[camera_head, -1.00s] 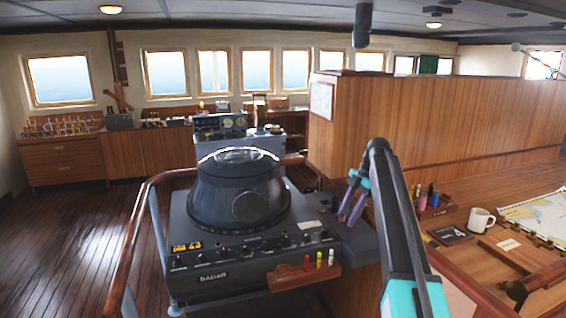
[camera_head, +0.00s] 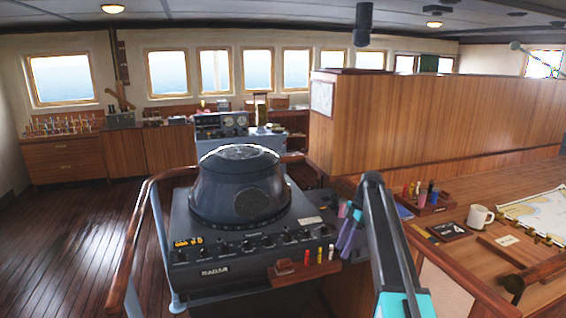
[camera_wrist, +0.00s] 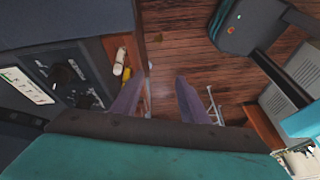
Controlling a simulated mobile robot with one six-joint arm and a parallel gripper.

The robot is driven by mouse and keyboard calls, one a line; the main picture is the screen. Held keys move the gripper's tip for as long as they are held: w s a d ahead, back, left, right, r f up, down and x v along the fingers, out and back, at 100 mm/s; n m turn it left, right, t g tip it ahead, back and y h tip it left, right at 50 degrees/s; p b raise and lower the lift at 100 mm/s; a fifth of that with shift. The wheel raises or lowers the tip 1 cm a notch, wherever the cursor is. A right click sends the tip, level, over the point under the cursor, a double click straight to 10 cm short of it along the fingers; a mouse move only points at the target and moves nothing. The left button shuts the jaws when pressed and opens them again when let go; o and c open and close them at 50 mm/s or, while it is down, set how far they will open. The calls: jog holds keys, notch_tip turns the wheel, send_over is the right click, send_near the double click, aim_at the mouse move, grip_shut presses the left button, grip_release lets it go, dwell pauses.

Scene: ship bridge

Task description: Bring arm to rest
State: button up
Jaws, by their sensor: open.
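My gripper (camera_head: 347,252) hangs fingers down at the right side of the radar console (camera_head: 205,255) in the head view. Its two purple fingers are apart with nothing between them. In the wrist view my gripper (camera_wrist: 158,80) is open above the wooden floor (camera_wrist: 170,55). The edge of the console shows at the left of that view. My arm reaches up from the bottom of the head view and bends at the elbow, between the console and the chart table (camera_head: 470,245).
A small wooden tray (camera_head: 290,277) with several coloured pens sits on the console's front right edge. On the chart table are a white mug (camera_head: 480,217), a pen holder (camera_head: 432,209) and a chart (camera_head: 535,210). A wooden handrail (camera_head: 130,245) curves round the console's left. The floor at left is clear.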

jog(key=s+a+f+m+g+h+b, duration=0.1)
jog(key=s+f+m, duration=0.2)
jog(key=s+f, duration=0.6)
jog(key=s+a+f+m+b, duration=0.1)
jog(key=s+a+f+m, duration=0.3)
jog(key=f, duration=1)
jog(key=s+d+f+m+g+h+b, duration=0.1)
jog(key=s+f+m, duration=0.1)
jog(key=s+f, duration=0.75)
jog(key=s+f+m+b, duration=0.1)
jog(key=s+f+m, duration=0.2)
jog(key=s+f, duration=0.4)
jog(key=s+f+m+g+h+b, duration=0.1)
jog(key=s+f+m, duration=0.2)
jog(key=s+f, duration=0.4)
jog(key=s+f+m+h+b, duration=0.1)
jog(key=s+f+m, duration=0.2)
jog(key=s, duration=1.5)
notch_tip(320, 180, down, 4)
jog(key=shift+s+a+m+g, duration=0.2)
jog(key=shift+s+m+g, duration=0.05)
jog(key=shift+m+g, duration=0.15)
